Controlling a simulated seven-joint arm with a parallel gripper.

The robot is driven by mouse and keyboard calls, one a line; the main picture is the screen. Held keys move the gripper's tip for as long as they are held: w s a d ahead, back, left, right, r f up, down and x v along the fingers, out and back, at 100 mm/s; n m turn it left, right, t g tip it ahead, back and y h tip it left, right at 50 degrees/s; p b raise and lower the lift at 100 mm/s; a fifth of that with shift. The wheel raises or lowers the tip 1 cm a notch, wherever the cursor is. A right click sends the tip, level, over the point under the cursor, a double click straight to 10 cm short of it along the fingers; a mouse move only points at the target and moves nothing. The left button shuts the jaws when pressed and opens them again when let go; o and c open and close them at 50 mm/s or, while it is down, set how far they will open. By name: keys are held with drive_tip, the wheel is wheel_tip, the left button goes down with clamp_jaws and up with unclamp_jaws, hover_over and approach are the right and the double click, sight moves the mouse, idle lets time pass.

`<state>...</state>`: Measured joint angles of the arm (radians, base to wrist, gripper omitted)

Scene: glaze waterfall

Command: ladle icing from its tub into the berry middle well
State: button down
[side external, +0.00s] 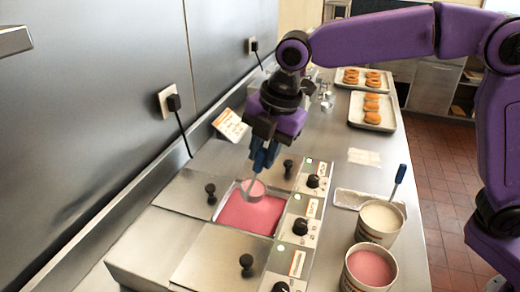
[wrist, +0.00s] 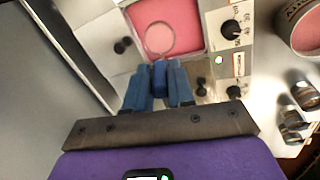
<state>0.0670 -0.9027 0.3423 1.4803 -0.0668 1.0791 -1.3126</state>
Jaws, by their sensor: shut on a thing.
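My gripper (side external: 264,160) is shut on the blue handle of a ladle, which points down. The ladle's metal bowl (side external: 253,191) is over the open middle well (side external: 262,218), which holds pink icing. The bowl looks pink inside; I cannot tell how full it is or whether it touches the surface. In the wrist view the ladle handle (wrist: 159,76) sits between my fingers, and the bowl's round rim shows against the pink. A tub of pink icing (side external: 371,268) and a tub of cream-coloured icing (side external: 381,218) stand to the right, a blue-handled utensil in the cream one.
Steel lids with black knobs (side external: 211,190) cover the surfaces around the well. Control panels with dials (side external: 300,226) run along its right side. A shallow tray (side external: 350,199) lies beside the tubs. Trays of doughnuts (side external: 372,112) stand at the back. A wall is on the left.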

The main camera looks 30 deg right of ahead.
drive_tip(key=s+d+f+t+y, duration=0.1)
drive_tip(key=s+d+t+y, duration=0.2)
drive_tip(key=s+t, duration=0.1)
drive_tip(key=shift+s+d+f+t, duration=0.2)
drive_tip(key=shift+s+t, duration=0.2)
drive_tip(key=shift+t, duration=0.1)
idle(1.2)
drive_tip(key=shift+y, duration=0.3)
drive_tip(key=shift+s+d+f+t, duration=0.2)
drive_tip(key=shift+s+f+t, duration=0.1)
drive_tip(key=shift+t, duration=0.1)
drive_tip(key=shift+s+y, duration=0.15)
drive_tip(key=shift+y, duration=0.25)
drive_tip(key=shift+s+d+f+t+y, duration=0.4)
drive_tip(key=shift+s+f+t+y, duration=0.25)
drive_tip(key=shift+t, duration=0.25)
drive_tip(key=shift+s+d+f+t+y, duration=0.4)
drive_tip(key=shift+f+t, duration=0.35)
drive_tip(key=shift+t, duration=0.15)
drive_tip(key=shift+f, duration=0.1)
idle(1.3)
